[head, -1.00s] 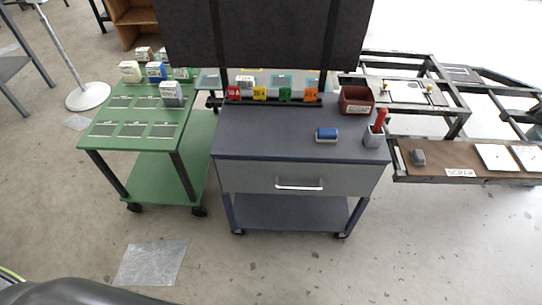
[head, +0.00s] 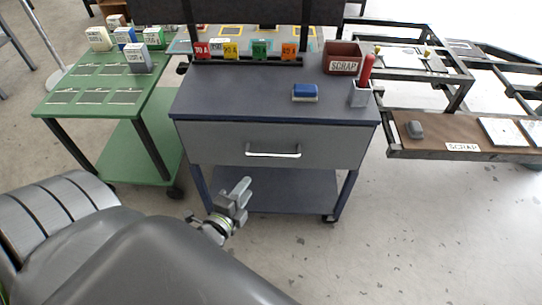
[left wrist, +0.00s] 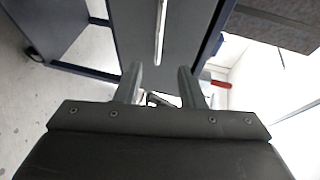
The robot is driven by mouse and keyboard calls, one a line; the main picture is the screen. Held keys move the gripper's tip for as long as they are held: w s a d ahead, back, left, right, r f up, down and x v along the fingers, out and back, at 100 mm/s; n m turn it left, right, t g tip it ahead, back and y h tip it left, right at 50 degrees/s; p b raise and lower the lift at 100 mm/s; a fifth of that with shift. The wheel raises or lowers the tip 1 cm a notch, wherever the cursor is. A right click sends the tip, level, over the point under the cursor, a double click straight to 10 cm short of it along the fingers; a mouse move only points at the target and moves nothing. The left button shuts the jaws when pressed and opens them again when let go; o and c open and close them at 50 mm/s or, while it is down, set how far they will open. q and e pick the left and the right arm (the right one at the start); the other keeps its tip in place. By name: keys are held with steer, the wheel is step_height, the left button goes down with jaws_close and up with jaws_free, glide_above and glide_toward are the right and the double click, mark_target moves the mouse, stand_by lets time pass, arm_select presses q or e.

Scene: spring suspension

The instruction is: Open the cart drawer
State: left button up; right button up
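The blue-grey cart (head: 275,100) stands ahead of me, with a grey drawer (head: 215,146) under its top. The drawer front is flush with the cart and looks closed. Its white bar handle (head: 273,151) sits at the middle of the front. My left gripper (head: 242,190) is below and left of the handle, in front of the lower shelf, apart from the drawer. In the left wrist view my left gripper (left wrist: 160,72) has its two fingers spread with nothing between them; the handle (left wrist: 160,30) runs upright beyond the fingertips. My right gripper is not in view.
On the cart top are a blue block (head: 305,92), a red-handled tool in a grey cup (head: 361,92) and a SCRAP bin (head: 342,58). A green cart (head: 60,112) stands close at left. A SCRAP bench (head: 440,149) is at right. Floor in front is clear.

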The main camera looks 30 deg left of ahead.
mark_target(271, 154)
arm_select(q)
steer(key=shift+b+x, duration=1.3)
steer(key=shift+x, duration=7.15)
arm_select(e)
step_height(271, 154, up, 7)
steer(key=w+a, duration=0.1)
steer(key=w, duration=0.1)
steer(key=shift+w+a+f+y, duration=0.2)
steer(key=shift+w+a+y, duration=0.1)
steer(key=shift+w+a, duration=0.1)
arm_select(q)
jaws_close()
